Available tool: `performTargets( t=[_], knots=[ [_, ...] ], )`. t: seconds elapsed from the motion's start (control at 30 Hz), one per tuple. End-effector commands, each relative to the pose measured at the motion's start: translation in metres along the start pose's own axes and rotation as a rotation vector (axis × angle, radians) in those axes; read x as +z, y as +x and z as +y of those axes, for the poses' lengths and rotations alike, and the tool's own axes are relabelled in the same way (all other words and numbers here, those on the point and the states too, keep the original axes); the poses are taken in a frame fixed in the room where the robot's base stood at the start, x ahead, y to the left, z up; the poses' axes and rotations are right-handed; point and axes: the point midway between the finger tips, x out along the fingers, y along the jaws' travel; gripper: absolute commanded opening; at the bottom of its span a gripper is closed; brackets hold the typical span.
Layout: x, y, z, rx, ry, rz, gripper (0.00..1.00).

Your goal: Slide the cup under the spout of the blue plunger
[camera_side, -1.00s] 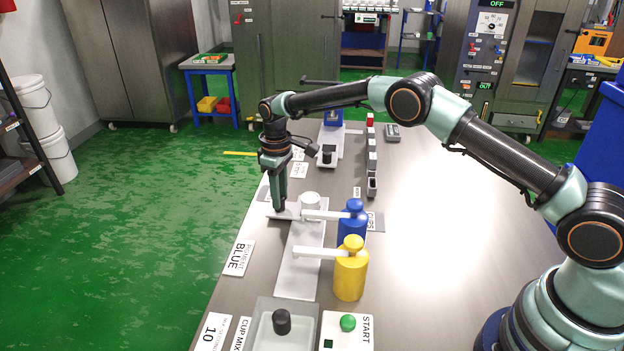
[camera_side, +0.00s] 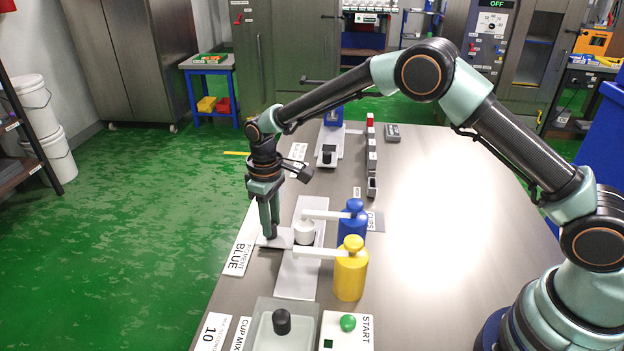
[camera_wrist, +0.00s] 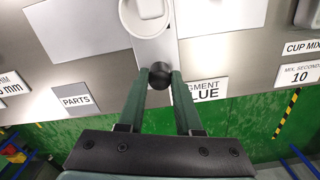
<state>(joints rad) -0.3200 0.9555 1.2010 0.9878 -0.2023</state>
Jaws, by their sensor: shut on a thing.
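My gripper (camera_side: 271,234) is shut on the outer end of that handle. In the wrist view my gripper (camera_wrist: 160,80) has its fingers closed on a dark round knob (camera_wrist: 160,74), with the cup (camera_wrist: 146,15) just beyond. The blue plunger (camera_side: 352,222) has a white spout (camera_side: 328,215) whose tip is near the cup's back edge in the picture. I cannot tell exact alignment.
A yellow plunger (camera_side: 351,272) with its own white spout (camera_side: 318,252) stands nearer, its tip just in front of the cup. A cup-mix station (camera_side: 265,335) and a START box (camera_side: 347,332) are at the front. The table's right side is clear.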

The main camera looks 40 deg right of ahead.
Motion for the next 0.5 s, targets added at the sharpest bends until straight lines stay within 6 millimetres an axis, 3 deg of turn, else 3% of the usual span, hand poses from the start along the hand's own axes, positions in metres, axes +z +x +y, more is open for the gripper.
performTargets(
  t=[0.4, 0.43, 0.5],
  knots=[
    [0.0001, -0.0014, -0.0083, 0.002, -0.002, 0.01, 0.0],
    [0.0001, -0.0014, -0.0082, 0.002, -0.002, 0.01, 0.41],
    [0.0003, -0.0013, -0.0081, 0.002, -0.002, 0.009, 0.64]
  ],
)
